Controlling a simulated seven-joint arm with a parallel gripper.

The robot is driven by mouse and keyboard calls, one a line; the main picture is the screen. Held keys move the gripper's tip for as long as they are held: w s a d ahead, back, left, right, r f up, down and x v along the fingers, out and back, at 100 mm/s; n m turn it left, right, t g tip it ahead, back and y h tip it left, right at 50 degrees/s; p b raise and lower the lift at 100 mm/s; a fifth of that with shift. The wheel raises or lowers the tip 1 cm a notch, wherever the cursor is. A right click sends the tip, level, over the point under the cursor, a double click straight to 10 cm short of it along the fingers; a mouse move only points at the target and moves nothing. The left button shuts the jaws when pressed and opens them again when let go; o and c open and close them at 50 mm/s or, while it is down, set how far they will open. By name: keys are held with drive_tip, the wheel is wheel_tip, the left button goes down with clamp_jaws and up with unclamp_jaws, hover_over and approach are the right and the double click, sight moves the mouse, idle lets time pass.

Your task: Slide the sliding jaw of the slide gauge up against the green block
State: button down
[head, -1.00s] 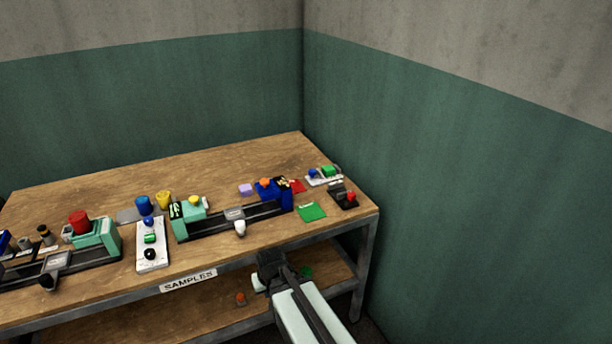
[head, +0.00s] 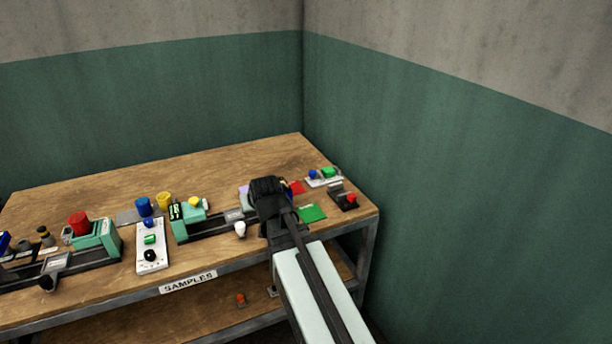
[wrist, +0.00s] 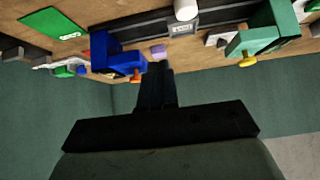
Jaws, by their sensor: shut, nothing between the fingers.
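A slide gauge with a dark rail (head: 212,226) lies near the table's front edge. A green block-like end (head: 186,227), topped by a yellow knob (head: 194,202), stands at its left. A grey slider (head: 234,214) with a white knob (head: 240,230) sits mid-rail, apart from that end. A blue jaw-like piece (wrist: 103,60) with an orange knob (wrist: 137,75) is at the other end. I cannot tell which piece is the sliding jaw. My gripper (head: 267,184) is shut and empty, above the blue end, which it hides in the head view. Its fingers (wrist: 158,66) appear beside the orange knob.
A lilac block (wrist: 158,50) lies behind the rail. A green mat (head: 313,212) lies to the right, with a white plate of buttons (head: 321,182) beyond. Another gauge (head: 97,236) and a white panel (head: 152,239) stand left. The table's back is clear.

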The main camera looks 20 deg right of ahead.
drive_tip(key=w+d+r+n+h, duration=0.1)
drive_tip(key=w+d+n+h, duration=0.15)
drive_tip(key=w+d, duration=0.9)
drive_tip(key=g+h, duration=0.2)
drive_tip(key=g, duration=0.1)
approach(320, 173)
drive_tip(key=shift+y, duration=0.25)
drive_tip(key=w+a+f, duration=0.2)
drive_tip(key=f, duration=0.1)
drive_tip(key=w+a+f, duration=0.1)
drive_tip(key=f, duration=0.1)
drive_tip(key=shift+a+f, duration=0.1)
drive_tip(key=shift+f, duration=0.1)
drive_tip(key=d, duration=0.6)
drive_tip(key=shift+r, duration=0.1)
drive_tip(key=shift+d, duration=0.1)
drive_tip(key=shift+w+m, duration=0.15)
drive_tip(key=shift+m, duration=0.1)
drive_tip(key=shift+r, duration=0.15)
drive_tip(key=s+a+r, duration=0.5)
drive_tip(key=a+r, duration=0.1)
drive_tip(key=r, duration=0.1)
drive_tip(key=shift+s+a+r, duration=0.2)
drive_tip(key=shift+a+r, duration=0.05)
